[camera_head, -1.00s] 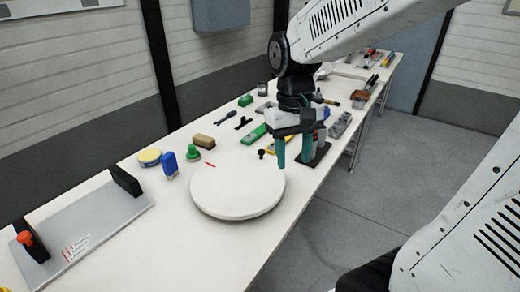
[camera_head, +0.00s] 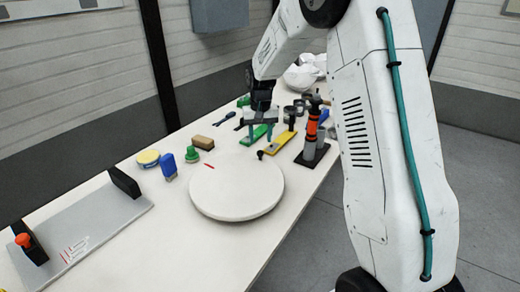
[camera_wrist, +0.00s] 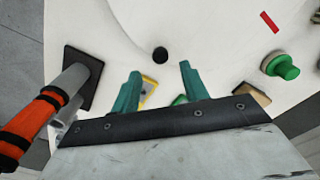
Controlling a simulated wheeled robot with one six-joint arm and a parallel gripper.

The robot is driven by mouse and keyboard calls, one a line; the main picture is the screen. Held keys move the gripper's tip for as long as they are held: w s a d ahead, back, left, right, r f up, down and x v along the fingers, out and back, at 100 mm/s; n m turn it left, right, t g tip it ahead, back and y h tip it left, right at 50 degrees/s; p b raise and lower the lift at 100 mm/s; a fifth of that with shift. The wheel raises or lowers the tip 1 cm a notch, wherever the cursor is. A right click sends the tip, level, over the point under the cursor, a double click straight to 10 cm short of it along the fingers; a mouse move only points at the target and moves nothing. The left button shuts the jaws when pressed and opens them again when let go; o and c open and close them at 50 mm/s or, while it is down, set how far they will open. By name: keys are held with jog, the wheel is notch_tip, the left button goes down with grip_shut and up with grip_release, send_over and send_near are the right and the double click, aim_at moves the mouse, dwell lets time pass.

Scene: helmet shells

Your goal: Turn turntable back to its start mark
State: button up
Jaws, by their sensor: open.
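The turntable (camera_head: 237,190) is a round white disc on the bench, also filling the upper part of the wrist view (camera_wrist: 210,50). A short red line (camera_head: 209,165) lies near its far-left rim and shows at the upper right of the wrist view (camera_wrist: 270,22). A small black knob (camera_head: 260,154) stands at the disc's far rim. My gripper (camera_head: 256,137) is open and empty, just beyond the knob in the head view. In the wrist view the knob (camera_wrist: 160,55) appears just ahead of the gap between my teal fingertips (camera_wrist: 160,71). I cannot make out a separate start mark.
A dark stand with an orange-and-black tool (camera_head: 312,130) is close right of my gripper. A green block, a yellow tool (camera_head: 277,143) and a green knobbed piece (camera_head: 193,155) lie behind the disc. A grey plate fixture (camera_head: 85,228) is left.

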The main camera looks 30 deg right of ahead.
aim_at(260, 152)
jog(key=shift+f, duration=2.7)
grip_shut()
